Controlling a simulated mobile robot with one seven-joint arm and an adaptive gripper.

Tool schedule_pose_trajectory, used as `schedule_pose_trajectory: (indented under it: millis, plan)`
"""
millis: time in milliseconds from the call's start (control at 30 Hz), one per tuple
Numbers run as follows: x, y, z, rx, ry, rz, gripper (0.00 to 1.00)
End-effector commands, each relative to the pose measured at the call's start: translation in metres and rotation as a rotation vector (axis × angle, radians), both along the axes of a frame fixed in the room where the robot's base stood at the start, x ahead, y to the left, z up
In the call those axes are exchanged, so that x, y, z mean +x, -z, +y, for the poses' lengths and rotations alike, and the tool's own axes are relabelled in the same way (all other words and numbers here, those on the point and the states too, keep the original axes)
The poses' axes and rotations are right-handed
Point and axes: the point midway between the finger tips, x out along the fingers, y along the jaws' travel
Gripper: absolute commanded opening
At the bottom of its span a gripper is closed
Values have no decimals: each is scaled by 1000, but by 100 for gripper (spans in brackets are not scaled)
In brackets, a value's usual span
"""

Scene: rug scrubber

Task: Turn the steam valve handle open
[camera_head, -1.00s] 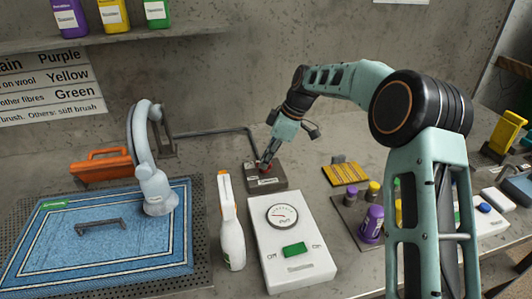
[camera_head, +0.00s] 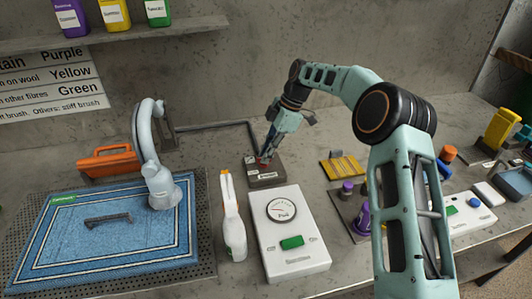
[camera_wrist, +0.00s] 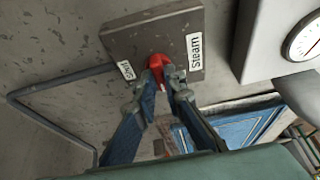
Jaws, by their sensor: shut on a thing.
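The steam valve is a dark grey box (camera_head: 268,178) on the table near the back wall, with a small red handle (camera_head: 262,163) on top. In the wrist view the valve plate (camera_wrist: 140,38) carries a "Shut" label (camera_wrist: 126,70) and a "Steam" label (camera_wrist: 194,52). The red handle (camera_wrist: 160,63) lies between them. My gripper (camera_head: 264,157) reaches down onto the handle. Its fingertips (camera_wrist: 163,76) are closed on the red handle in the wrist view and partly cover it. I cannot tell exactly which way the handle points.
A white gauge box (camera_head: 290,255) with a green switch and a white spray bottle (camera_head: 233,228) stand in front of the valve. A blue rug (camera_head: 60,245) and a pale hose arm (camera_head: 148,165) are at left. A pipe (camera_head: 215,126) runs behind. A yellow brush (camera_head: 343,168) lies to the right.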

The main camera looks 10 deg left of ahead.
Motion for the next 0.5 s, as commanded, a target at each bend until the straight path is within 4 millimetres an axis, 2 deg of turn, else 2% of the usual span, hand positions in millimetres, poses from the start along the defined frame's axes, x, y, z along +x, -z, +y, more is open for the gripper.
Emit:
schedule_pose_trajectory:
  millis: [200, 233, 367, 500]
  plan:
    - [0, 0, 0, -1, -2, -1, 0]
    - [0, 1, 0, -1, -2, -1, 12]
    - [0, 0, 0, -1, -1, -1, 26]
    - [0, 0, 0, -1, 0, 0, 28]
